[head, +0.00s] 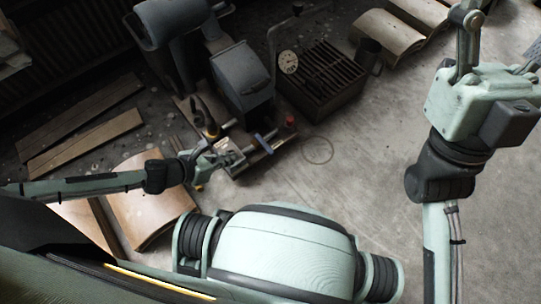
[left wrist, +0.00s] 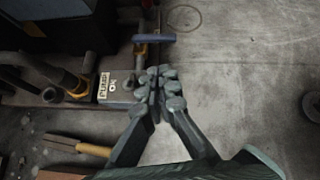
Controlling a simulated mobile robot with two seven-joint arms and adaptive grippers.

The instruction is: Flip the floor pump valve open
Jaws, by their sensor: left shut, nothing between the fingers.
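The floor pump assembly has a dark base (head: 240,160) on the concrete. A valve with a blue lever (head: 265,143) sits on its near side. In the left wrist view the blue lever (left wrist: 154,38) lies crosswise on a yellow brass fitting (left wrist: 141,50), beyond my fingertips. A "PUMP ON" label (left wrist: 103,86) is left of the fingers. My left gripper (head: 226,155) is at the front of the base, shut and empty; its fingertips (left wrist: 160,84) appear apart from the lever.
A gauge (head: 289,62) and a dark slatted crate (head: 322,80) stand behind the pump. A grey box (head: 243,82) rises from the assembly. A red knob (head: 290,120) is right of the lever. Planks (head: 85,140) lie at the left. Concrete at the right is mostly clear.

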